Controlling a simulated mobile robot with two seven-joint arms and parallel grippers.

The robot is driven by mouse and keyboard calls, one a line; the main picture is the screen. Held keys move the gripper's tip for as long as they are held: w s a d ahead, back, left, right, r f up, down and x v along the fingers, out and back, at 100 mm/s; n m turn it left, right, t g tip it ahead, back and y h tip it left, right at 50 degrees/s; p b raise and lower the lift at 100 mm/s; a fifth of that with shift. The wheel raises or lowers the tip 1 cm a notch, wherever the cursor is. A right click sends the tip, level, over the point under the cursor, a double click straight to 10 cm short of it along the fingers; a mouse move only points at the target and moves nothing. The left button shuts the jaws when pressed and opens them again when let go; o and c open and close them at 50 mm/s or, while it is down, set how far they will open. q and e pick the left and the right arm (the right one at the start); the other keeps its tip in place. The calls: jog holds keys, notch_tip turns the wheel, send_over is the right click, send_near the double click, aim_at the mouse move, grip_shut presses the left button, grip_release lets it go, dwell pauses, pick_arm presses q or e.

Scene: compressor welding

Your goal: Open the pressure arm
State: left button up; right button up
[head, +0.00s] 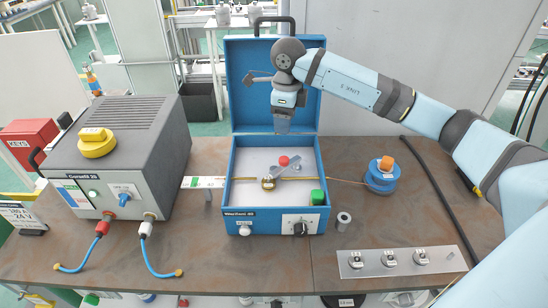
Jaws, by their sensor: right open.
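The blue wire feeder box (275,222) stands on the workbench with its lid (243,80) raised. Inside, on the white panel, is a small drive mechanism with a red knob (284,160), a grey arm-like piece (298,165) that looks like the pressure arm, and a brass roller (268,184). A thin wire runs through it. I cannot tell whether the pressure arm is latched. My right gripper (282,126) points down in front of the lid, above the red knob and apart from it. It is open and holds nothing visible. My left gripper is not in view.
A grey welding power source (120,135) with a yellow piece (97,143) on top stands left. A blue spool (382,176) with an orange block sits right. A metal plate with several round parts (400,262) lies front right. A small grey cylinder (343,221) stands beside the box.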

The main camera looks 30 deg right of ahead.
aim_at(284, 159)
notch_tip(284, 159, down, 12)
jog(key=shift+d+p, duration=0.1)
jog(key=shift+p, duration=1)
jog(key=shift+f, duration=0.8)
jog(key=shift+c, duration=0.4)
grip_shut()
